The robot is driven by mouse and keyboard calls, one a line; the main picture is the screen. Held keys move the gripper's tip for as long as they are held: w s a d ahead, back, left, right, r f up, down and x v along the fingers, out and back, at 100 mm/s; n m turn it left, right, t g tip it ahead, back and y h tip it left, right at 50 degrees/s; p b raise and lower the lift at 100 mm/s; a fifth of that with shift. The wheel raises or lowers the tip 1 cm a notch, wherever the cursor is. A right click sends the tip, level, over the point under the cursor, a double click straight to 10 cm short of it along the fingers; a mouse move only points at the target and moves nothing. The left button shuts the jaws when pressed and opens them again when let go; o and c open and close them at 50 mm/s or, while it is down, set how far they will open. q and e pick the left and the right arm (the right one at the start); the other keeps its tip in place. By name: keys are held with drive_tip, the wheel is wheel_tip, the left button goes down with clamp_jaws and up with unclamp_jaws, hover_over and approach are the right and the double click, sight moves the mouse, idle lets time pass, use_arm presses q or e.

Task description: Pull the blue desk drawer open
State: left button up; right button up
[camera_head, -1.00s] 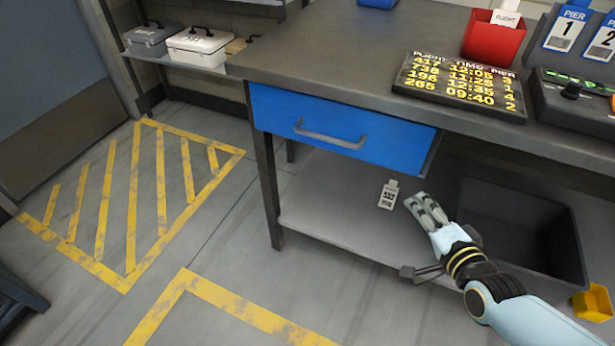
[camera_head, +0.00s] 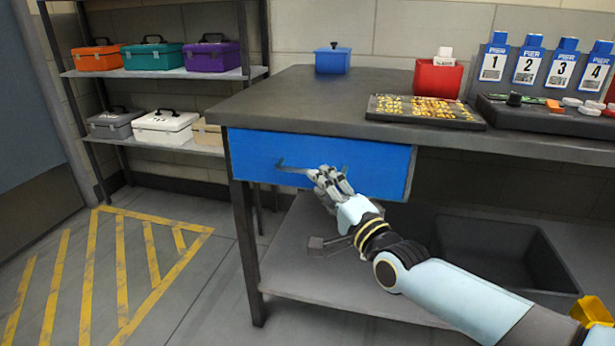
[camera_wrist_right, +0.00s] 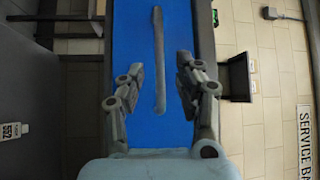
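The blue desk drawer (camera_head: 250,150) is under the left part of the grey desk top, and its front looks shut. Its grey bar handle (camera_head: 285,167) shows left of my right gripper (camera_head: 330,182), whose fingers hide the handle's right part. In the right wrist view my right gripper (camera_wrist_right: 160,88) is open, its fingers spread on either side of the handle (camera_wrist_right: 157,50), with blue drawer front (camera_wrist_right: 135,40) behind. I see gaps between the fingers and the bar; I cannot tell whether the fingertips reach around it. My left gripper is not in view.
A dark bin (camera_head: 500,250) stands on the lower shelf. Shelves with several cases stand at left. The striped floor at left is clear.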

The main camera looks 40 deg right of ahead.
drive_tip(key=w, duration=0.3)
drive_tip(key=w+b, duration=0.1)
drive_tip(key=w, duration=0.1)
drive_tip(key=shift+w+d+r, duration=0.25)
drive_tip(key=shift+r, duration=0.05)
clamp_jaws()
